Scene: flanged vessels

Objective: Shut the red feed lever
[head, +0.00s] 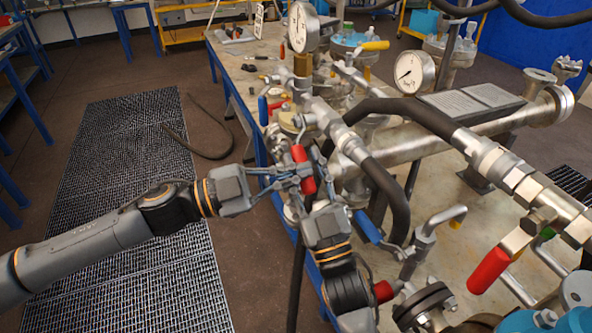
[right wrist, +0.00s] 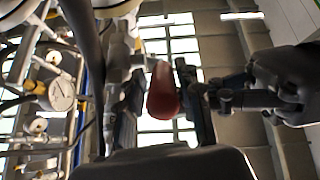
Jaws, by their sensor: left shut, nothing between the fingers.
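A red lever handle (head: 303,168) stands at the front edge of the pipework in the head view. It also shows end-on in the right wrist view (right wrist: 163,92). My left gripper (head: 292,177) reaches in from the left, its fingers shut and empty, with the tips close against the handle's left side; I cannot tell if they touch. My right gripper (head: 316,187) comes up from below. In the right wrist view its fingers (right wrist: 160,108) stand apart on either side of the handle, with narrow gaps showing. The lever's pivot is partly hidden by the grippers.
Another red lever (head: 490,270) is at the right, and a red-ended part (head: 383,291) is beside my right arm. A blue handle (head: 367,227) and a black hose (head: 390,190) lie close to the right gripper. Floor grating (head: 110,150) is clear at the left.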

